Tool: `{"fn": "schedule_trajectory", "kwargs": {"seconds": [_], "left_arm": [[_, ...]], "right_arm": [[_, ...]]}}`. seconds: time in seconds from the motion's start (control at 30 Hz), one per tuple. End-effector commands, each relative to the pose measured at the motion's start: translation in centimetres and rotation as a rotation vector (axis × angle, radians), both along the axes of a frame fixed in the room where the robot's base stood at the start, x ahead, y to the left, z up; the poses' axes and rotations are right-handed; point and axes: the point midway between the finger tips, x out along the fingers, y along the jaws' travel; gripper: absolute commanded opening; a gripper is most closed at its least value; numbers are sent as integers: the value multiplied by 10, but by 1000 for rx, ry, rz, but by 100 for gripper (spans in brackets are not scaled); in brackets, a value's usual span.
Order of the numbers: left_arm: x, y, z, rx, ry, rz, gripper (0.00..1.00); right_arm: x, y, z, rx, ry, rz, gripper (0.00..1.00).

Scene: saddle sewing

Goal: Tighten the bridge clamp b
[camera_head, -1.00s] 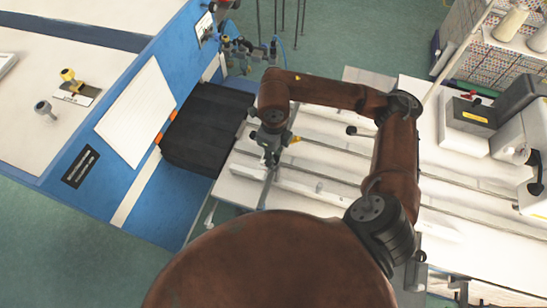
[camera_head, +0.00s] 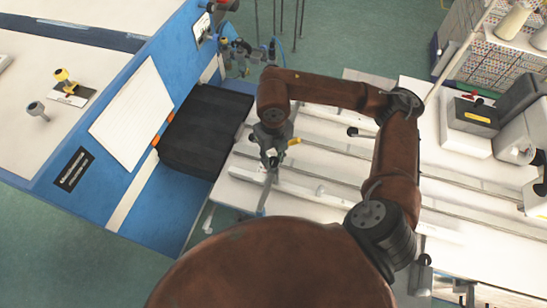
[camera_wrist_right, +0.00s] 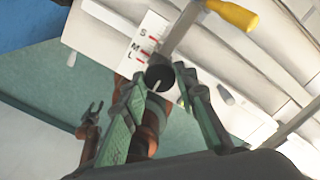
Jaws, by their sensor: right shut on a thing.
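My right gripper (camera_head: 271,162) is over the left end of the white rail table. In the right wrist view, its green fingers (camera_wrist_right: 168,78) are closed around a round black knob (camera_wrist_right: 158,76), which looks like the clamp's knob; no letter b is legible. The yellow handle also shows in the head view (camera_head: 294,141), just right of the gripper. The gripper hides most of the clamp in the head view.
A scale marked S, M, L with red lines (camera_wrist_right: 142,50) lies beside the knob. A black block (camera_head: 205,130) stands left of the gripper on the blue bench (camera_head: 160,215). Long metal rails (camera_head: 350,150) run right. A grey machine (camera_head: 510,120) stands at far right.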

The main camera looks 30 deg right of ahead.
Motion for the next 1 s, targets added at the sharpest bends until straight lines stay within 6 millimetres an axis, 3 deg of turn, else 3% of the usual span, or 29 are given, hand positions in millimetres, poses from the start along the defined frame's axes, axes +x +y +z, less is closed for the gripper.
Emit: {"fn": "schedule_trajectory", "kwargs": {"seconds": [0.37, 0.4, 0.63, 1.0], "left_arm": [[0, 0, 0, 0, 0, 0, 40], [0, 0, 0, 0, 0, 0, 40], [0, 0, 0, 0, 0, 0, 40], [-1, 3, 0, 2, 1, 0, 40]], "right_arm": [[1, 0, 1, 0, -4, -5, 3], [1, 0, 1, 0, -4, -5, 29], [1, 0, 0, 0, -2, -4, 44], [1, 0, 7, 0, -3, -3, 44]]}}
